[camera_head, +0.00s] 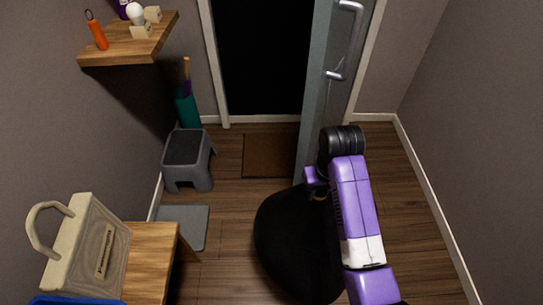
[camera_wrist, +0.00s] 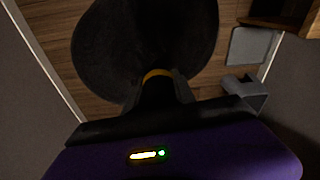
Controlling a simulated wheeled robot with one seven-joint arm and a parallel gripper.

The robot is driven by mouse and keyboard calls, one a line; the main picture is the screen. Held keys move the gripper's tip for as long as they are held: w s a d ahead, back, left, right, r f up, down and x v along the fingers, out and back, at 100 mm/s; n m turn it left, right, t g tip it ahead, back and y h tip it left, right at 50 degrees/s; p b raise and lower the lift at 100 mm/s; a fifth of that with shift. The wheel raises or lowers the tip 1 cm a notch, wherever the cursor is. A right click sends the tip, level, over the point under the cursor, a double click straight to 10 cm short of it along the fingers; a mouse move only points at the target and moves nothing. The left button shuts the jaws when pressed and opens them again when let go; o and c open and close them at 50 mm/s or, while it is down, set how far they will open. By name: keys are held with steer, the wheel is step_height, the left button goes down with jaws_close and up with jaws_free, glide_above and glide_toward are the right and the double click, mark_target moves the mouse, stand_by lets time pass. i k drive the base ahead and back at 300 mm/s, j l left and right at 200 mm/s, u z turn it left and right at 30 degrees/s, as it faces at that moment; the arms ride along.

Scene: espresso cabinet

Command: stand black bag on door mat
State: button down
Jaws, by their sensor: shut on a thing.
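The black bag (camera_head: 290,240) is large and rounded, with a yellow tie at its neck. It also fills the upper middle of the wrist view (camera_wrist: 140,40). My gripper (camera_head: 317,188) is shut on the bag's neck by the tie, and its fingers show in the wrist view (camera_wrist: 158,90). I cannot tell whether the bag touches the floor. The brown door mat (camera_head: 262,157) lies flat before the dark doorway, beyond the bag and to its upper left. The door's lower edge is close to its right side. No door mat shows in the wrist view.
The open door (camera_head: 318,95) with its handle (camera_head: 345,40) stands right of the mat. A grey stool (camera_head: 188,158) and a grey mat (camera_head: 182,226) are on the left. A wooden shelf (camera_head: 120,48) and a wooden top with a beige bag (camera_head: 90,250) are further left. Floor is clear at right.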

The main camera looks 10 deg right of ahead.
mark_target(272, 153)
steer(key=i+j, duration=0.25)
steer(key=j, duration=0.15)
steer(key=i+j+u, duration=0.1)
steer(key=i+j, duration=0.15)
steer(key=j, duration=0.15)
steer(key=i+j, duration=0.15)
steer(key=i, duration=0.25)
steer(key=i+j+z, duration=0.15)
steer(key=i, duration=0.3)
steer(key=i+l+z, duration=0.1)
steer(key=i, duration=0.35)
steer(key=i+l+z, duration=0.1)
steer(key=i+l, duration=0.15)
steer(key=i, duration=0.2)
